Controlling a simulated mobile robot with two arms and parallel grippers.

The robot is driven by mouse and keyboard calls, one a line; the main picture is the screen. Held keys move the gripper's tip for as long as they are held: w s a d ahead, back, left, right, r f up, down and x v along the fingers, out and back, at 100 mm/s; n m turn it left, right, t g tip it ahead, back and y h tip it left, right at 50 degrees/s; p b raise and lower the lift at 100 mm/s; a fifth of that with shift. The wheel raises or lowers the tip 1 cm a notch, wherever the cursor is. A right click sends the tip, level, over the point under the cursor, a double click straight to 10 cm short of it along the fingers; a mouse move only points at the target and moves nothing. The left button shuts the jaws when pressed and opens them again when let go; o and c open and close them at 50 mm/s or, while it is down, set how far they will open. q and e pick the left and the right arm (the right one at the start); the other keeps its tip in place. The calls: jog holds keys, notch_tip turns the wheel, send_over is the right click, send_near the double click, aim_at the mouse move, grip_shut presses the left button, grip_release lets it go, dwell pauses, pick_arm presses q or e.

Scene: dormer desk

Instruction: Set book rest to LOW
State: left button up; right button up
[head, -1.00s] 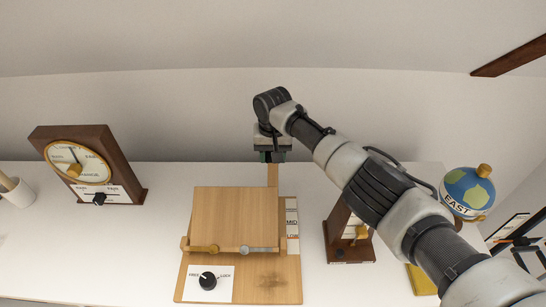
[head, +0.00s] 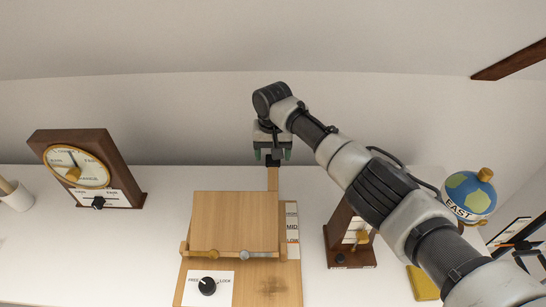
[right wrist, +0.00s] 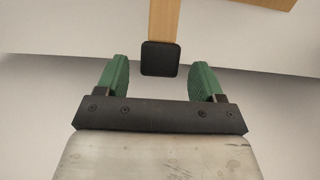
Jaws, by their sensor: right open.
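The book rest is a tilted wooden board (head: 235,221) with a front ledge on a wooden base (head: 270,290). A black knob (head: 207,286) on a FREE/LOCK plate sits on the base; its pointer appears turned toward FREE. A wooden bar (head: 273,179) rises behind the board and ends in a black tip (right wrist: 160,58). My right gripper (right wrist: 159,78) is open at this tip, its green fingers to either side and apart from it. My left gripper is not in view.
A brown dial box (head: 85,168) stands at left, beside a white cup (head: 18,198). A brown stand (head: 345,235), a yellow block (head: 422,284) and a globe marked EAST (head: 468,195) are at right, near my right arm. The white desk (head: 130,250) is clear left of the rest.

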notch_tip(320, 180, up, 8)
jog(key=shift+r+b, duration=0.25)
jog(key=shift+b, duration=0.25)
jog(key=shift+f, duration=0.1)
